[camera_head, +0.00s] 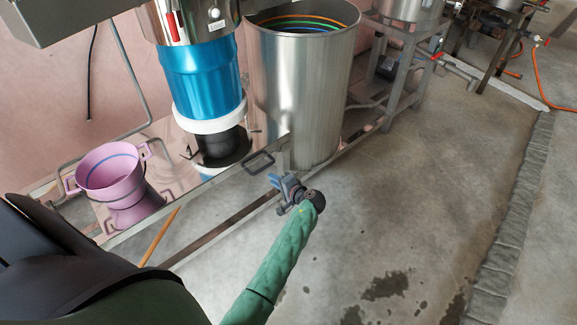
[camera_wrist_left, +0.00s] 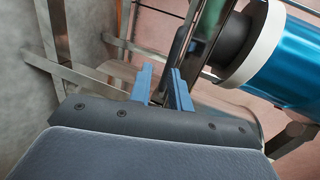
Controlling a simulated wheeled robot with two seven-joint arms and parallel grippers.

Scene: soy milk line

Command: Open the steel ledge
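The steel ledge (camera_head: 195,193) is a long, low shiny platform along the wall in the head view. A dark loop handle (camera_head: 259,162) is on its front edge, beside the big steel drum. My left gripper (camera_head: 284,185) is just in front of and slightly right of this handle, apart from it as far as I can tell. In the left wrist view its two blue fingers (camera_wrist_left: 162,88) stand apart with nothing clearly held between them. Steel bars of the frame show beyond the fingertips. My right gripper is not in view.
A pink two-handled bucket (camera_head: 110,173) stands on the ledge at left. A blue machine (camera_head: 203,78) with a black base is behind the handle. A tall steel drum (camera_head: 298,95) stands right of it. The concrete floor (camera_head: 430,190) to the right is clear, with wet patches.

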